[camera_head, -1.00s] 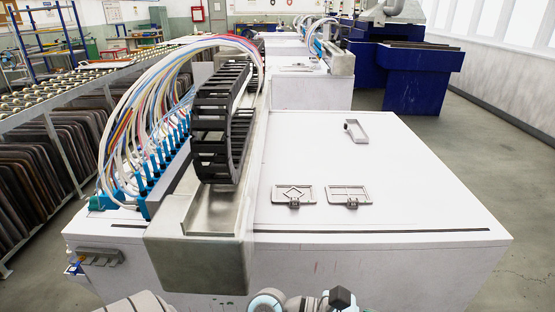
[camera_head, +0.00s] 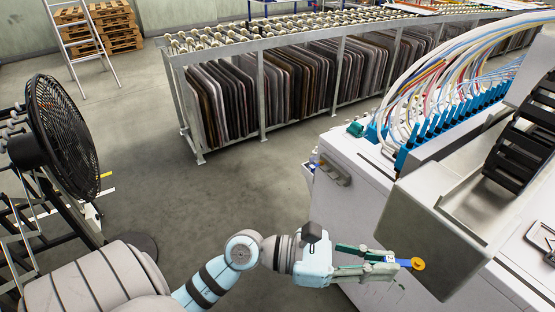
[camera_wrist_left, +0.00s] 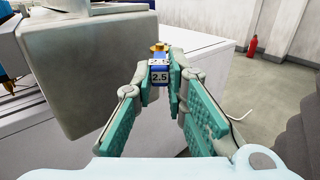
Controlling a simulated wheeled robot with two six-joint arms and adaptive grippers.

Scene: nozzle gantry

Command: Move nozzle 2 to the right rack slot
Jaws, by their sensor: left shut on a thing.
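My left gripper (camera_head: 391,263) is shut on a small nozzle (camera_head: 417,264) with a yellow-orange end and a blue body. In the left wrist view the nozzle (camera_wrist_left: 160,76) sits between the teal finger pads, and its label reads 2.5. The nozzle is held in the air in front of the white machine's near side, its yellow end pointing away from the gripper. A grey slotted bracket (camera_head: 334,173) is fixed on the machine's side; I cannot tell if it is the rack. My right gripper is not in view.
The white machine (camera_head: 349,207) and its grey gantry block (camera_head: 434,234) stand close beyond the gripper. Blue valves with coloured hoses (camera_head: 440,118) run along the gantry. A black fan (camera_head: 62,137) stands at left. The floor between is clear.

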